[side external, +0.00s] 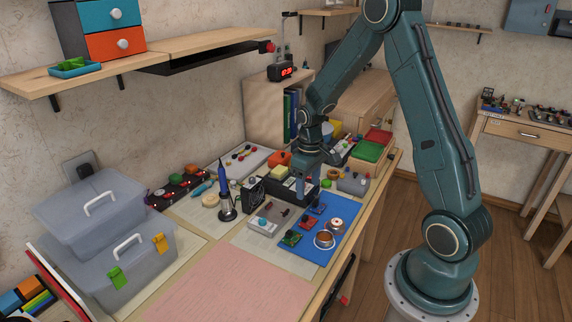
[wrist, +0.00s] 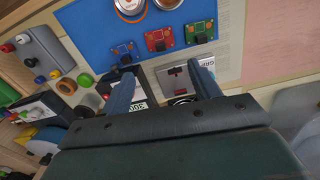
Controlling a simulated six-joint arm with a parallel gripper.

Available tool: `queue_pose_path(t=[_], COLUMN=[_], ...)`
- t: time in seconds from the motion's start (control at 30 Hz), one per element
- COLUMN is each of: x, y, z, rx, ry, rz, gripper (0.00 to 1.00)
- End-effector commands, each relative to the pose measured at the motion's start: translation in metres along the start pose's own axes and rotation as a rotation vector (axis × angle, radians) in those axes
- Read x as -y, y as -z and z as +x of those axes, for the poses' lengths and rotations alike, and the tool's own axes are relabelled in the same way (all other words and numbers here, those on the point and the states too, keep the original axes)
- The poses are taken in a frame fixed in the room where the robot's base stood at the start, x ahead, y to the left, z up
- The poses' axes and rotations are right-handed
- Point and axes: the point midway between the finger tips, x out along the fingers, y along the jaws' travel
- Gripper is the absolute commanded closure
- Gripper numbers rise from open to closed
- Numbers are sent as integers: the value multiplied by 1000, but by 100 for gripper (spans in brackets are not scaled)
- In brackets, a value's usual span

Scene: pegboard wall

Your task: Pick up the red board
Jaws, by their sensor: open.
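The red board (side external: 306,222) lies flat on the blue mat (side external: 345,212), between the green board (side external: 291,238) and the blue board (side external: 317,209). In the wrist view the red board (wrist: 158,40) shows with a dark part on it, the blue board (wrist: 124,52) to its left and the green board (wrist: 200,31) to its right. My gripper (side external: 306,188) is above the bench near the mat's back edge. In the wrist view my gripper (wrist: 160,70) has its fingers spread and nothing between them. The red board lies beyond the fingertips, apart from them.
Bins and small parts crowd the back. The pink sheet (side external: 230,283) in front is clear.

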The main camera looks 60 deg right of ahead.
Motion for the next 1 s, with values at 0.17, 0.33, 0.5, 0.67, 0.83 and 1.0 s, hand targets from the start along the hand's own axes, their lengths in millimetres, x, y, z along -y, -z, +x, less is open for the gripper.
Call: queue_pose_path(t=[0.17,0.33,0.5,0.67,0.83,1.0], x=[1,1,1,0,0,1], y=[-1,-1,-1,-1,-1,-2], z=[26,47,62,67,67,75], rx=[5,4,3,0,0,4], ry=[2,1,1,0,0,1], rz=[0,0,0,0,0,0], gripper=[38,38,38,38,38,38])
